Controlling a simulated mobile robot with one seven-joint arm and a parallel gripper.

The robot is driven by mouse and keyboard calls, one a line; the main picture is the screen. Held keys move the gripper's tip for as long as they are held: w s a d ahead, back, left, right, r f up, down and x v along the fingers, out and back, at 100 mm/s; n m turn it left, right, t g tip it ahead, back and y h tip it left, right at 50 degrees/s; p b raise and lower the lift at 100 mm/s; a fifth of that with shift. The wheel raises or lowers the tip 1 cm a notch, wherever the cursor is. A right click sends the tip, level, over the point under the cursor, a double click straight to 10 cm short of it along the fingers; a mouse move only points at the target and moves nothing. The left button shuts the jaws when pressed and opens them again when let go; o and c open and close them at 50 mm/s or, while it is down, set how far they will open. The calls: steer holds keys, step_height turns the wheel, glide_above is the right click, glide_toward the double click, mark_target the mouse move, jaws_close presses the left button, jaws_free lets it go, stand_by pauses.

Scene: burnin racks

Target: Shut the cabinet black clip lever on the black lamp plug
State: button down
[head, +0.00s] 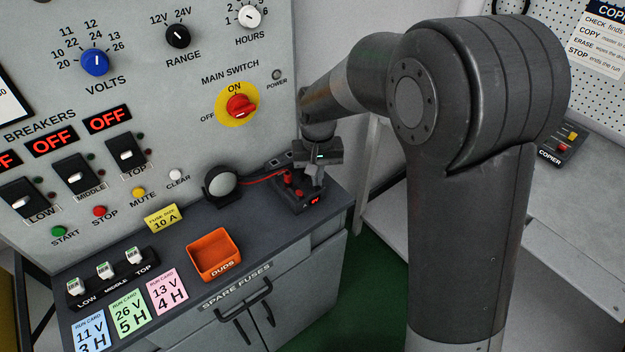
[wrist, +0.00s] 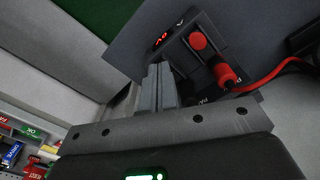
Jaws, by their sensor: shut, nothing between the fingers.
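A dark clip block (head: 297,200) stands at the right end of the cabinet top, and it fills the top middle of the wrist view (wrist: 188,62). It bears a red lit display, a red round-topped part (wrist: 198,40) and a red plug (wrist: 226,75) with a red cable. My gripper (head: 316,184) is over the block's right side. In the wrist view its two fingers (wrist: 162,70) are together and empty, close against the block's left part. Whether the fingers touch the lever cannot be told.
A round lamp (head: 221,185) stands left of the block, its red cable leading there. An orange duds tray (head: 214,254) is farther left on the cabinet top (head: 180,285). The upright switch panel (head: 190,110) rises behind. The green floor is open to the right.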

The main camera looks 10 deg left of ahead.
steer(key=shift+f, duration=0.2)
steer(key=shift+r, duration=0.1)
steer(key=shift+r, duration=3.35)
steer(key=s+d+r+m+t, duration=0.1)
steer(key=s+d+r+t, duration=0.1)
steer(key=s+d+r, duration=0.4)
steer(key=s+d+r+m+t, duration=0.1)
steer(key=s+d+r, duration=0.3)
steer(key=d, duration=0.4)
steer(key=s+d+m+t, duration=0.1)
steer(key=s+d+t, duration=0.1)
steer(key=s+d, duration=0.5)
steer(key=s, duration=0.4)
steer(key=shift+s+d+t, duration=0.3)
steer(key=shift+s+d, duration=0.1)
